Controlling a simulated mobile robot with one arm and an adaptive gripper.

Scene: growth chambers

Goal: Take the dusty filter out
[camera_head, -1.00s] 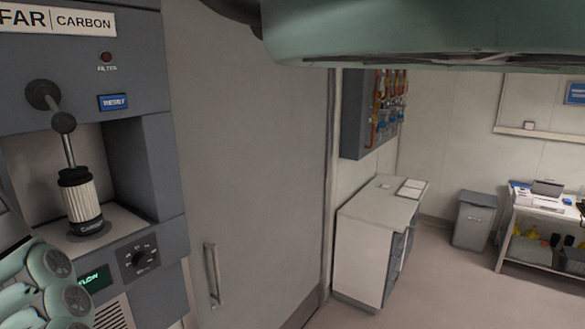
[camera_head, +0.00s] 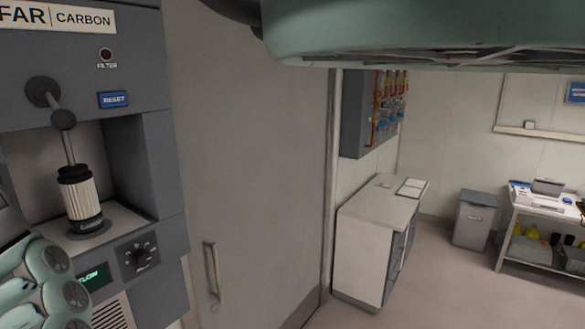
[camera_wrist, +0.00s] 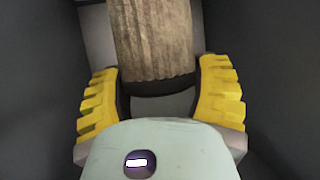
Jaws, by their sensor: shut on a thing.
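The dusty filter (camera_wrist: 152,38), a brown, finely ridged cylinder, fills the top middle of the wrist view. Its near end has a black cap (camera_wrist: 158,88). My gripper (camera_wrist: 159,82) has its yellow ridged fingers on either side of this end and is shut on it. The filter's far end is out of view. A pale pleated filter (camera_head: 81,200) with black caps stands upright in the carbon unit's recess in the head view, under a lever (camera_head: 67,143). My gripper is not visible in the head view.
Dark grey walls (camera_wrist: 275,70) lie close on both sides in the wrist view. The carbon unit (camera_head: 155,150) has a blue reset button (camera_head: 114,100), an unlit filter lamp (camera_head: 106,54) and a knob (camera_head: 141,256). A closed door (camera_head: 250,160) stands beside it; open floor lies right.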

